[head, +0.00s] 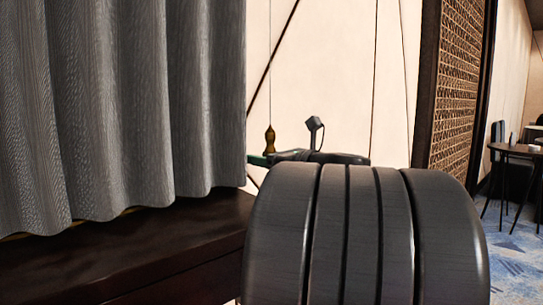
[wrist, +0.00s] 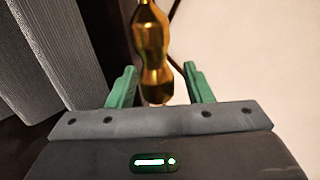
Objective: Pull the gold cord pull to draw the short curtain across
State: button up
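The gold cord pull (head: 269,140) hangs on a thin cord (head: 270,60) just right of the short grey curtain (head: 120,110). In the wrist view the gold pull (wrist: 152,45) is large and close, with its lower end in the gap between the green fingers. My gripper (wrist: 160,82) is open, with a clear space on each side of the pull; I see no contact. In the head view a green finger shows beside the pull's lower end, and my own arm hides the rest of the gripper. The grey curtain also shows in the wrist view (wrist: 55,55).
A dark wooden ledge (head: 150,250) runs under the curtain. A pale panelled wall (head: 345,90) stands behind the pull. A brown lattice screen (head: 455,90) is at the right, with a round table (head: 515,148) and a chair beyond it on blue carpet.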

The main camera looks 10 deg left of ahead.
jog(key=shift+r, duration=0.2)
jog(key=shift+s+d+r, duration=0.1)
jog(key=shift+s+d, duration=0.15)
jog(key=shift+d, duration=0.2)
jog(key=p+v, duration=0.2)
jog(key=v, duration=1)
jog(key=shift+s+d, duration=0.25)
jog(key=shift+d, duration=0.1)
jog(key=shift+a, duration=0.1)
jog(key=b+x, duration=0.2)
jog(key=x, duration=1.1)
jog(key=shift+w+a, duration=0.2)
jog(key=shift+a, duration=0.05)
jog(key=shift+d, duration=0.15)
jog(key=p+v, duration=0.2)
jog(key=v, duration=1.1)
jog(key=b+x, duration=0.2)
jog(key=x, duration=1.1)
notch_tip(320, 180, up, 28)
jog(key=p, duration=2.8)
